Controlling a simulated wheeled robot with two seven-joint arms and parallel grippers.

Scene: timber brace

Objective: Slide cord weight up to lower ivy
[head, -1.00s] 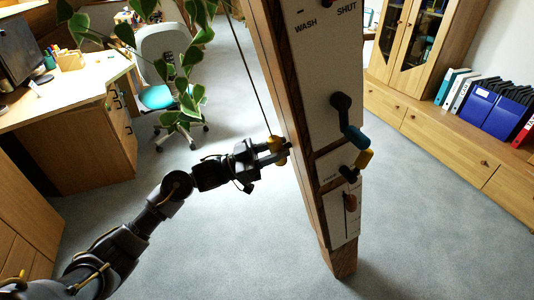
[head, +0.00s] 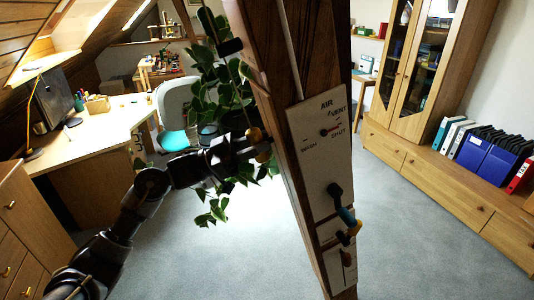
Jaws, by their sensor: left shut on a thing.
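The timber brace (head: 262,45) stands tilted in the middle of the head view. The cord weight (head: 254,135) is a small yellow piece at the left side of the brace, partly covered by my fingers. My left gripper (head: 257,146) is shut on it. The cord (head: 238,95) runs upward from the weight. The ivy (head: 205,105) hangs in green leafy strands behind and around my left gripper, reaching below it. My right gripper does not show.
A desk (head: 85,135) and office chair (head: 175,105) stand at left, a cabinet (head: 425,75) at right. Carpet (head: 400,230) is open between.

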